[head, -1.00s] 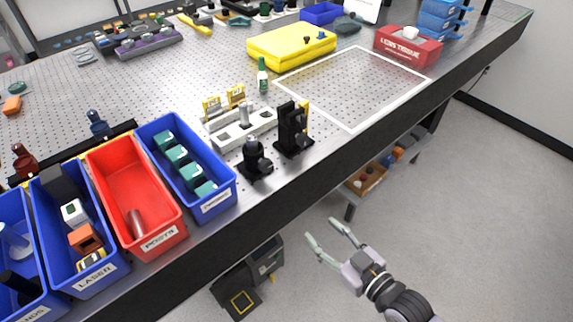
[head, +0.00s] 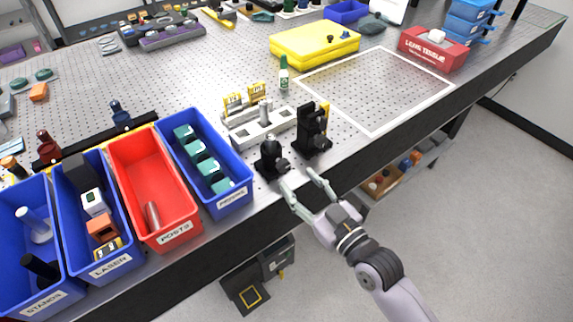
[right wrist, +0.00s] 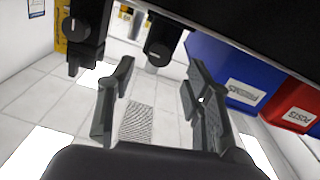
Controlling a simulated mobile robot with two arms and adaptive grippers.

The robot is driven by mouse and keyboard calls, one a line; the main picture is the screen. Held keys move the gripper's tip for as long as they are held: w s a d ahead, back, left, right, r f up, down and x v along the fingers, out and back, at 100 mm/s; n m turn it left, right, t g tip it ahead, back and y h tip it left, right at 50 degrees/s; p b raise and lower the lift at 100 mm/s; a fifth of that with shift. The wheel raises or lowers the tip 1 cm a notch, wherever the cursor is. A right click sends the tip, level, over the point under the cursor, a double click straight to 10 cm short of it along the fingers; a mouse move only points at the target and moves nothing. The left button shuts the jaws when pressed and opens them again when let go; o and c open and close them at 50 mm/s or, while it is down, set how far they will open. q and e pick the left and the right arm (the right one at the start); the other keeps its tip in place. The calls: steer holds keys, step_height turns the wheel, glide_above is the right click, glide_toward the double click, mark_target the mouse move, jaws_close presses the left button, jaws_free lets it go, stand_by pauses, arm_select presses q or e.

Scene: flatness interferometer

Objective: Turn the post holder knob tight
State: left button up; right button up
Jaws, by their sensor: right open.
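A short black post holder (head: 268,160) stands upright near the table's front edge, with a small dark knob (head: 283,165) low on its side. In the right wrist view, a black post holder with a rounded knob-like end (right wrist: 159,52) shows just beyond the fingertips, roughly centred between them. My right gripper (head: 299,178) is open and empty at the table's front edge, close in front of the post holder; its two fingers (right wrist: 160,72) are spread apart. I cannot tell whether either finger touches the holder. My left gripper is out of view.
A taller black mount (head: 311,130) stands just right of the post holder, and a pale slotted base (head: 240,134) behind. The blue prisms bin (head: 240,197) is close on the left, beside the red posts bin (head: 180,232). A white-framed area (head: 380,88) farther right is clear.

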mark_target(286, 168)
steer(key=x, duration=0.6)
steer(key=shift+a+p, duration=0.1)
steer(key=shift+p, duration=0.2)
jaws_close()
